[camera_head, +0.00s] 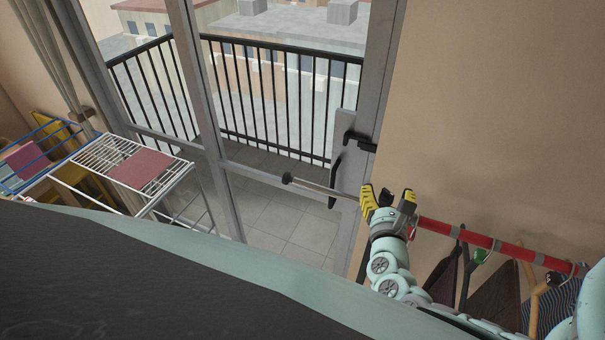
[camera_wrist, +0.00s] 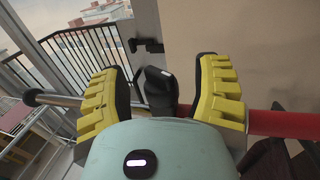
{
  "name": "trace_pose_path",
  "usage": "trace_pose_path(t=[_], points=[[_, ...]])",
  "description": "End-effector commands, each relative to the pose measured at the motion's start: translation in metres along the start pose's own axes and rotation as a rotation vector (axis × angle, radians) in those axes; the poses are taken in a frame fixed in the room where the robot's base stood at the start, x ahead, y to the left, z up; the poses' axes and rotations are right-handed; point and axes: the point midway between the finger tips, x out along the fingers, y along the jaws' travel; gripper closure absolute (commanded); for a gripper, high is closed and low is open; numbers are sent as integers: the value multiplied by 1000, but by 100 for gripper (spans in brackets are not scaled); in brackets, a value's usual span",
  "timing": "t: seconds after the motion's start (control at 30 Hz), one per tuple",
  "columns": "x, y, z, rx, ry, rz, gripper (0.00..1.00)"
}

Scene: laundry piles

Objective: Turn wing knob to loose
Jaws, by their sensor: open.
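The wing knob (camera_wrist: 156,88) is black and stands between the two yellow-padded fingers of my gripper (camera_wrist: 163,95) in the wrist view. It sits at the rod, where the thin metal section (camera_wrist: 55,99) on the left meets the thicker red section (camera_wrist: 282,123) on the right. My gripper is open, with a finger on each side of the knob and visible gaps to both. In the head view my gripper (camera_head: 388,203) is at the same joint between metal section (camera_head: 325,188) and red section (camera_head: 455,233). The knob is not clearly distinguishable there.
Hangers with dark clothes (camera_head: 497,290) hang from the red section at the right. A glass balcony door (camera_head: 215,130) with a black handle (camera_head: 335,178) is behind the rod. A white drying rack (camera_head: 100,160) stands at the left. A beige wall (camera_head: 500,120) is behind the red section.

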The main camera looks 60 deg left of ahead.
Motion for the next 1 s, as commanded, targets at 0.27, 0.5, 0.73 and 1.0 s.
trace_pose_path(t=[0.27, 0.5, 0.73, 1.0], points=[[-7, 1, -1, 0, 1, 4, 37], [-48, 2, -2, 1, 5, 8, 37], [-92, 1, 0, 0, 3, 6, 37], [-116, 1, -1, -1, 1, 4, 37]])
